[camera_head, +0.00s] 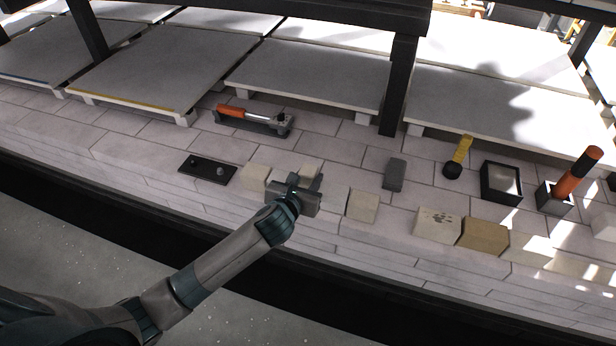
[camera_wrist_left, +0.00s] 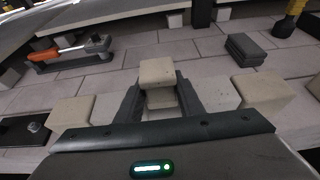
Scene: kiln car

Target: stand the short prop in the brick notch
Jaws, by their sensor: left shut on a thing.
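My left gripper (camera_head: 308,188) is over the row of pale blocks at the front of the brick deck. In the left wrist view its two dark fingers (camera_wrist_left: 160,100) are shut on a small cream block, taken as the short prop (camera_wrist_left: 158,72). In the head view only the top of the prop (camera_head: 310,171) shows behind the gripper. A cream block (camera_head: 254,177) stands to the left and another (camera_head: 362,206) to the right, with paler grey surfaces between. The notch itself is hidden by my gripper, so I cannot tell whether the prop touches its floor.
A black plate with knobs (camera_head: 208,168) and an orange-handled tool (camera_head: 232,110) lie left. A dark grey block (camera_head: 394,174), a yellow-and-black item (camera_head: 458,157), a black tray (camera_head: 486,187) and an orange-handled item (camera_head: 575,175) are right. Pale shelves (camera_head: 310,78) and a dark post (camera_head: 397,90) stand behind.

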